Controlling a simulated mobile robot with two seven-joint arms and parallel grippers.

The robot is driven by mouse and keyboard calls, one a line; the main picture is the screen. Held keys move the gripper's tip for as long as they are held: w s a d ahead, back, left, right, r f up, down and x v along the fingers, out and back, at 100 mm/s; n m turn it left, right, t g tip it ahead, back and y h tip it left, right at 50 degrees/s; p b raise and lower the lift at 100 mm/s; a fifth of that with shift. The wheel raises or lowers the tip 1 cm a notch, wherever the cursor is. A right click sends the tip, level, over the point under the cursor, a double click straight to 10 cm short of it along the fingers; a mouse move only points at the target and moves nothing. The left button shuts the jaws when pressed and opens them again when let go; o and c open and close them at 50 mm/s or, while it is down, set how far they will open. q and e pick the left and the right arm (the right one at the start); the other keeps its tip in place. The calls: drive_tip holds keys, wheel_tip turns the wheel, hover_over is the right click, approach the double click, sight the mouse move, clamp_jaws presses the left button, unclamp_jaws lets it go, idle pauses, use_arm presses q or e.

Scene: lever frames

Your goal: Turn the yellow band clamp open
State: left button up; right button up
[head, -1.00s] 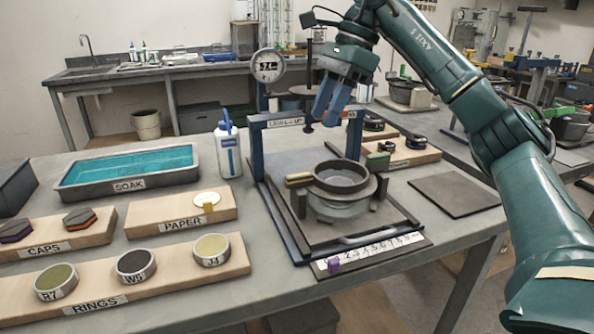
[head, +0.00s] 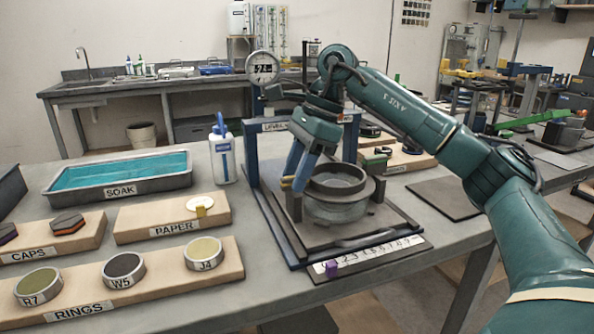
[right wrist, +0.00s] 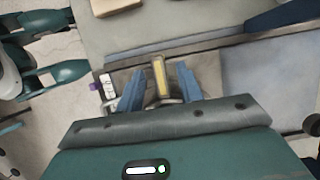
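The yellow band clamp handle (head: 287,183) sticks out at the left of the dark round ring and vessel (head: 337,190) on the press stand. Most of it is hidden behind my fingers in the head view. In the right wrist view the yellow handle (right wrist: 160,77) lies lengthwise between the two blue fingers, with a gap on each side. My right gripper (head: 297,172) points down at the handle. It is open, its fingers on either side of the handle; whether one touches it I cannot tell. My left gripper is not in view.
The blue stand frame (head: 251,150) rises behind the vessel, with a numbered scale (head: 370,256) in front. A white bottle (head: 222,155), the soak tray (head: 120,177) and the ring board (head: 150,282) lie to the left. A dark flat mat (head: 448,195) is at the right.

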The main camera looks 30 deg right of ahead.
drive_tip(key=shift+c, duration=0.5)
clamp_jaws()
